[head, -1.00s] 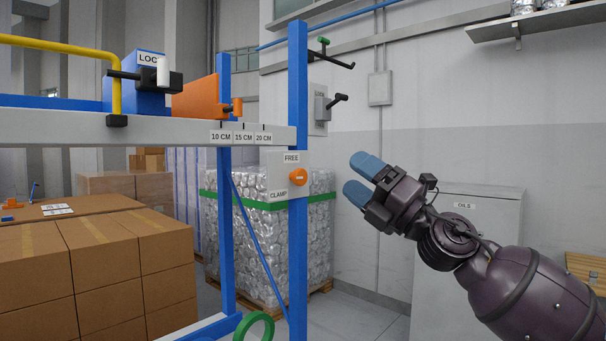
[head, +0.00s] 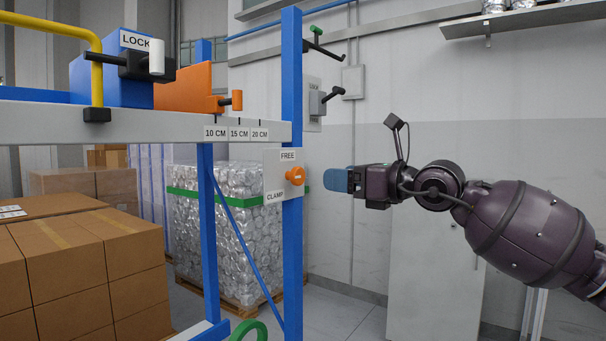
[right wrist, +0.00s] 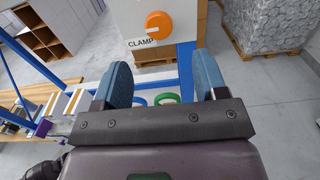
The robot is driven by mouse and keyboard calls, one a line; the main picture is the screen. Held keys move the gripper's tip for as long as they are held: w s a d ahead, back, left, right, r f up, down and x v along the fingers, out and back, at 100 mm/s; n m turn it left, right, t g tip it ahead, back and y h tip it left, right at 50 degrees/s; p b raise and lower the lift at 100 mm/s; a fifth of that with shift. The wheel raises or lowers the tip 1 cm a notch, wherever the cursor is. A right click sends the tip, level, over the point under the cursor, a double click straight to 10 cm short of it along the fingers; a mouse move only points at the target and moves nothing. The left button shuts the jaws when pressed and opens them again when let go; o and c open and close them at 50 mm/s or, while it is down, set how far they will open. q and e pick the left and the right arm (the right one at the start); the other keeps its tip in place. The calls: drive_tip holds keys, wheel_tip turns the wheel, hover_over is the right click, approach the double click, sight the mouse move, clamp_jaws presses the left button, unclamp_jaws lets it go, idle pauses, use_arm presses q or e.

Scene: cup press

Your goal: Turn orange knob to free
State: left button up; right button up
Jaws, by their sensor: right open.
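The orange knob (head: 295,175) sits on a pale panel (head: 273,186) on the blue post, with FREE printed above it and CLAMP below left. I cannot tell which label the knob points to. My right gripper (head: 328,179) is level with the knob, just to its right and apart from it, fingers toward the post. In the right wrist view the blue fingers (right wrist: 160,78) are spread and empty, and the knob (right wrist: 159,25) is beyond their tips, roughly centred between them. My left gripper is not in view.
A grey beam (head: 150,124) with 10, 15 and 20 CM marks runs left from the blue post (head: 291,80). Black-handled levers are on the wall behind. A wrapped pallet stack (head: 235,245) stands behind the panel. Cardboard boxes (head: 90,255) fill the lower left.

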sight(301, 174)
drive_tip(key=p+x, duration=0.1)
drive_tip(key=x, duration=0.7)
drive_tip(key=shift+a, duration=0.2)
drive_tip(key=shift+w+a+p, duration=0.35)
drive_tip(key=shift+w+a, duration=0.1)
drive_tip(key=shift+a, duration=0.1)
drive_tip(key=c, duration=0.9)
